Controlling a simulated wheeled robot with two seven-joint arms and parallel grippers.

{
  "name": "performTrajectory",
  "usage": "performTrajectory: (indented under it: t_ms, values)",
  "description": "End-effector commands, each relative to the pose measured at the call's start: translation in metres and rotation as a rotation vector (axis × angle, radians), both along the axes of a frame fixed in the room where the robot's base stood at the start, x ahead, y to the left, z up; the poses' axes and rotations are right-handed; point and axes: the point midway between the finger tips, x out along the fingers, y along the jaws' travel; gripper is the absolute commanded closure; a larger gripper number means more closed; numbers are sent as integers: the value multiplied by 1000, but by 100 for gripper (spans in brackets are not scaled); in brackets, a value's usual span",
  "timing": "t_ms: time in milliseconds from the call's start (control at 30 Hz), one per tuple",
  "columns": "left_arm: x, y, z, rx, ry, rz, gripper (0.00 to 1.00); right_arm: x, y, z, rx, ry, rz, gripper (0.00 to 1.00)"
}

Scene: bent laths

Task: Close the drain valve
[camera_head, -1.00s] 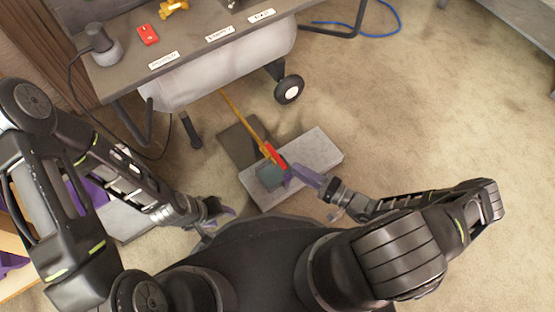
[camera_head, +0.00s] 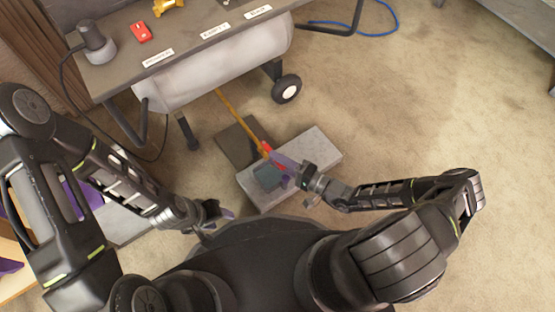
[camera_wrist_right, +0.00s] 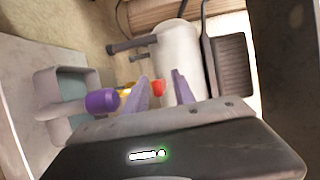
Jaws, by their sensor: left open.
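The drain valve shows as a red handle (camera_head: 266,147) at the lower end of a yellow-orange pipe (camera_head: 230,108) that slopes down from under the tank. My right gripper (camera_head: 283,163), with purple fingers, is over the handle and partly hides it. In the right wrist view the gripper (camera_wrist_right: 161,92) is open. The red handle (camera_wrist_right: 158,87) shows in the gap between its fingers; I cannot tell whether they touch it. A yellow part and a purple round end (camera_wrist_right: 103,100) are left of the fingers. My left gripper (camera_head: 223,214) is open and empty, low at left.
A blue-grey open container (camera_head: 268,177) sits on a pale slab (camera_head: 318,150) under the pipe end. A dark mat (camera_head: 236,145) lies beside it. The wheeled tank (camera_head: 215,65) stands behind, with a wheel (camera_head: 286,89) and legs.

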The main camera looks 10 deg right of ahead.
Motion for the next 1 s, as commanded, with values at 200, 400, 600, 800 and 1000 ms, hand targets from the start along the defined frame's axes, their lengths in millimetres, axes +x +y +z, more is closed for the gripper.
performTrajectory:
  t_ms: [200,400,600,800,1000]
  values:
    - [0,0,0,0,0,0,52,0,0,0,0,0,0,82]
    - [0,0,0,0,0,0,52,0,0,0,0,0,0,98]
    - [0,0,0,0,0,0,52,0,0,0,0,0,0,100]
    - [0,0,0,0,0,0,52,0,0,0,-1,0,0,100]
    - [0,0,0,0,0,0,52,0,0,0,-1,0,0,100]
